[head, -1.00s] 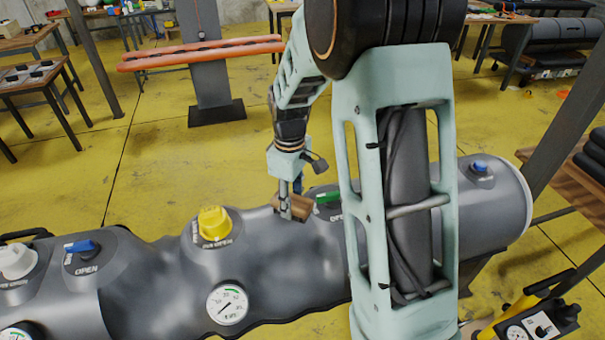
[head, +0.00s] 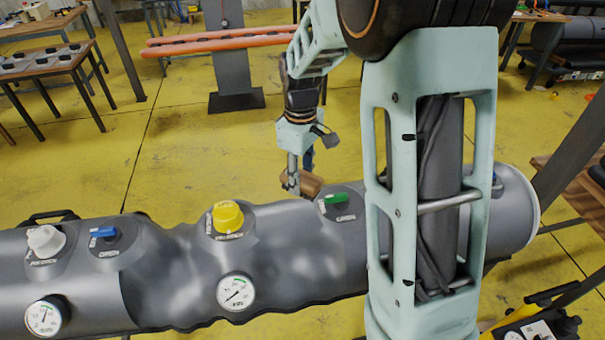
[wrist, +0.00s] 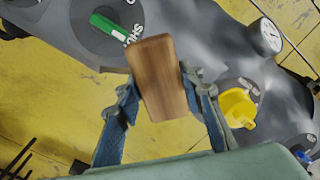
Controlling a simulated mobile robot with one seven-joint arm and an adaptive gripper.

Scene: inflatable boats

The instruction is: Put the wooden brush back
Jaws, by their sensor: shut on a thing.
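The wooden brush (wrist: 158,75) is a brown wooden block seen between the two fingers of my gripper (wrist: 160,95) in the wrist view. My gripper is shut on it. In the head view the brush (head: 311,184) shows at the end of my gripper (head: 292,185), just behind the far edge of the grey inflatable tube. Its bristles are not visible. I cannot tell whether the brush touches the tube.
The grey tube (head: 180,275) lies across the front with a green-handled valve (head: 337,199), a yellow knob (head: 228,216), a blue valve (head: 103,232), a white knob (head: 46,240) and gauges. Tables stand at the back left (head: 45,58). A post bears an orange tube (head: 230,43). Yellow floor between is clear.

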